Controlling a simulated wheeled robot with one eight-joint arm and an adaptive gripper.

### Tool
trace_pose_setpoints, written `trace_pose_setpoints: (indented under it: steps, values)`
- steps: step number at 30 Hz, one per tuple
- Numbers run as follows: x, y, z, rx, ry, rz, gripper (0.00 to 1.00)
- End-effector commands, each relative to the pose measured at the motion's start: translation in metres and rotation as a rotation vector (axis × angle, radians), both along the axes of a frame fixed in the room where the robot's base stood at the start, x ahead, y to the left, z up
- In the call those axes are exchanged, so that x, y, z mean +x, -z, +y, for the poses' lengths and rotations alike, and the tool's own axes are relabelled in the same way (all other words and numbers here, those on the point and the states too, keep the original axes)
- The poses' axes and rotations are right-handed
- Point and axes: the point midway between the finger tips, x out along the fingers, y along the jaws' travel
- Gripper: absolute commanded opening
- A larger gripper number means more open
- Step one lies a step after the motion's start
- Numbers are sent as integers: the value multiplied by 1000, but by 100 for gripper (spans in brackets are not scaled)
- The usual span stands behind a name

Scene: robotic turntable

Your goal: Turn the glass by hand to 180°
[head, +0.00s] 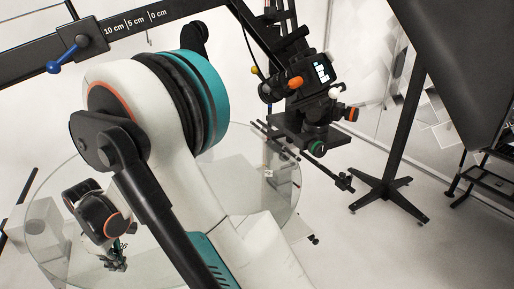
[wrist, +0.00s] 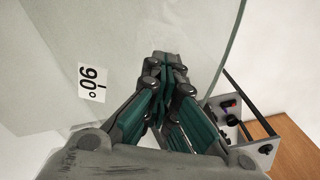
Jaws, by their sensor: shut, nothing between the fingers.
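The glass (head: 72,183) is a large round clear disc, seen in the head view behind and below my arm. My arm covers much of its middle. In the wrist view the glass (wrist: 130,45) fills the upper left, with its curved edge running down the right of centre. A white label reading 90° (wrist: 93,83) is on it, turned sideways. A small label also shows on the glass in the head view (head: 268,173), too small to read. My gripper (wrist: 172,62) is shut and empty, its fingertips over the glass near its edge. It also shows in the head view (head: 118,262) at the lower left.
A camera on a stand (head: 300,85) is above the glass's far side. A black rail (head: 110,25) with a centimetre scale crosses the upper left. A black light stand (head: 390,190) is at right. A grey metal box with knobs (wrist: 245,125) is beyond the glass edge, near a wooden surface (wrist: 290,150).

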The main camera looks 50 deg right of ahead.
Motion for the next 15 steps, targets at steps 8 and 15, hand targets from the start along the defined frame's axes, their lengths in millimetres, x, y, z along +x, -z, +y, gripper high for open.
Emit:
trace_pose_setpoints:
  steps: [8, 15]
  values:
    - [9, 1, 9, 1, -2, -1, 0]
    - [18, 0, 16, 1, -2, -1, 0]
